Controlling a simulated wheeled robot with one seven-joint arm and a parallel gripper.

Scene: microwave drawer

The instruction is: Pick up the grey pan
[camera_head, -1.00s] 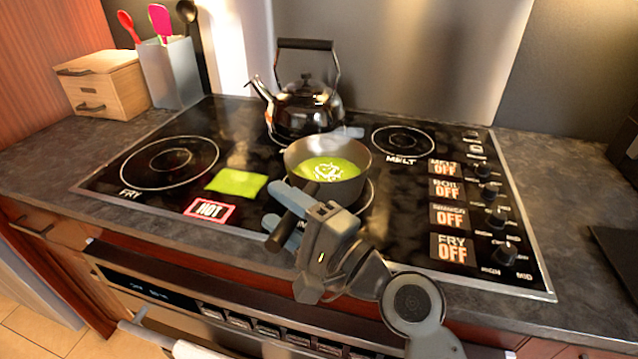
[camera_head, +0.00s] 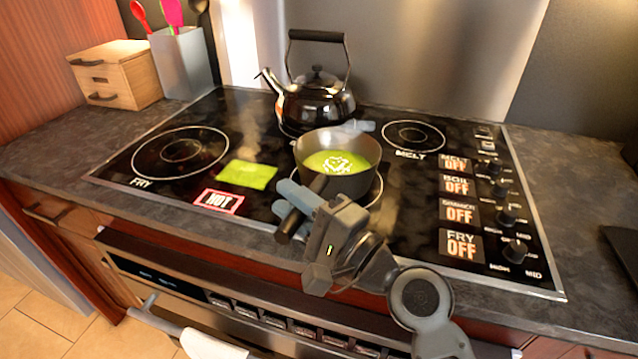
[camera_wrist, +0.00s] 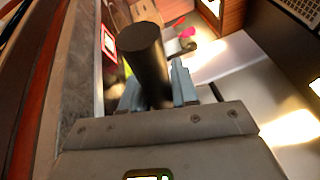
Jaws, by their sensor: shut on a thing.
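The grey pan (camera_head: 337,184) holds a green liquid with a white swirl and looks upright at the front middle of the black cooktop in the head view. I cannot tell whether its base touches the glass. Its dark handle points toward the front. My gripper (camera_head: 297,207) is shut on that handle. In the wrist view the dark cylindrical handle (camera_wrist: 146,62) stands between the two blue-grey fingers of my gripper (camera_wrist: 158,92). The pan's bowl is hidden in the wrist view.
A black kettle (camera_head: 316,104) stands just behind the pan. A green patch (camera_head: 248,174) and a red HOT sign (camera_head: 218,201) lie to the left. Control knobs (camera_head: 507,216) line the right. A wooden box (camera_head: 116,74) and a utensil holder (camera_head: 183,65) stand at back left.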

